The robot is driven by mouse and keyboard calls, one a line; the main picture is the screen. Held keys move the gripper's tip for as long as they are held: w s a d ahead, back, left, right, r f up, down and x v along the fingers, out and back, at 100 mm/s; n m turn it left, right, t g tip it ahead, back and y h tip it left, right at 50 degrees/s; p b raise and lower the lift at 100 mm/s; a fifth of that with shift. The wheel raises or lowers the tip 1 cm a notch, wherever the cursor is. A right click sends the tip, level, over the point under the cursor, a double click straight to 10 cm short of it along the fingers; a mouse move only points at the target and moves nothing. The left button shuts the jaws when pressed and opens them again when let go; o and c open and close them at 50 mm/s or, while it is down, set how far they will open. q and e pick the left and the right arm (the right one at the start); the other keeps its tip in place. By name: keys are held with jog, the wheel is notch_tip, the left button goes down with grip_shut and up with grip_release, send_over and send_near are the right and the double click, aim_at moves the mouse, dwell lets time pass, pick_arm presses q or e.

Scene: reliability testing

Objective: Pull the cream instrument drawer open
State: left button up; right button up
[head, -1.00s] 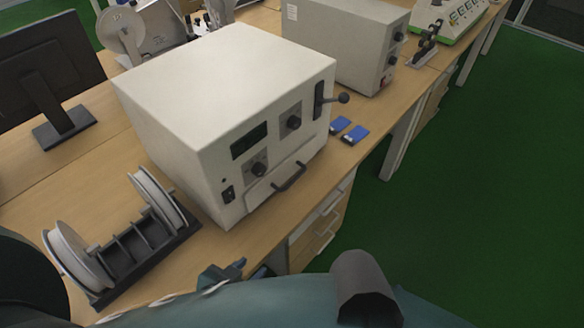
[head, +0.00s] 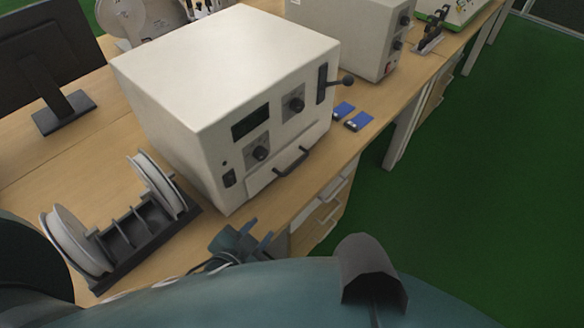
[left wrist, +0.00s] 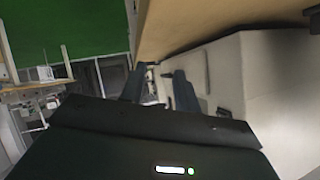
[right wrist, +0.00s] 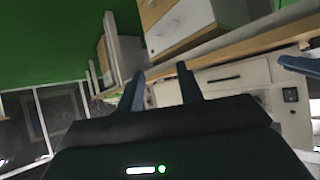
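The cream instrument (head: 185,115) stands on the bench. Its low drawer front (head: 262,182) carries a black bar handle (head: 291,163) and looks shut, flush with the face. My left gripper (head: 256,246) is open and empty at the bench's front edge, below and left of the handle, apart from it. In the left wrist view the instrument (left wrist: 255,85) fills the right side beyond the open left fingers (left wrist: 158,86). In the right wrist view my right gripper (right wrist: 161,88) is open and empty, with the black handle (right wrist: 223,79) beyond it to the right. The right gripper is hidden in the head view.
A spool rack (head: 135,235) stands left of the instrument, and a monitor (head: 45,70) behind it. Blue small items (head: 358,121) lie to the right, near a grey instrument (head: 350,35). Wooden bench drawers (head: 318,222) are below the bench top.

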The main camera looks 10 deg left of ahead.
aim_at(296, 167)
pick_arm(q)
jog(key=w+r+m+t, duration=0.1)
jog(key=w+m, duration=0.1)
jog(key=w+d+r+m+t+b, duration=0.1)
jog(key=w+m, duration=0.1)
jog(key=w+d+r+m+t, duration=0.1)
jog(key=w+m, duration=0.1)
jog(key=shift+w+r+m+h+b, duration=0.3)
jog(key=shift+w+r+m+b, duration=0.05)
jog(key=shift+w+m+b, duration=0.05)
jog(key=x, duration=1.2)
jog(key=shift+w+d+f, duration=0.1)
jog(key=shift+w+d, duration=0.05)
jog(key=shift+w, duration=0.2)
grip_shut()
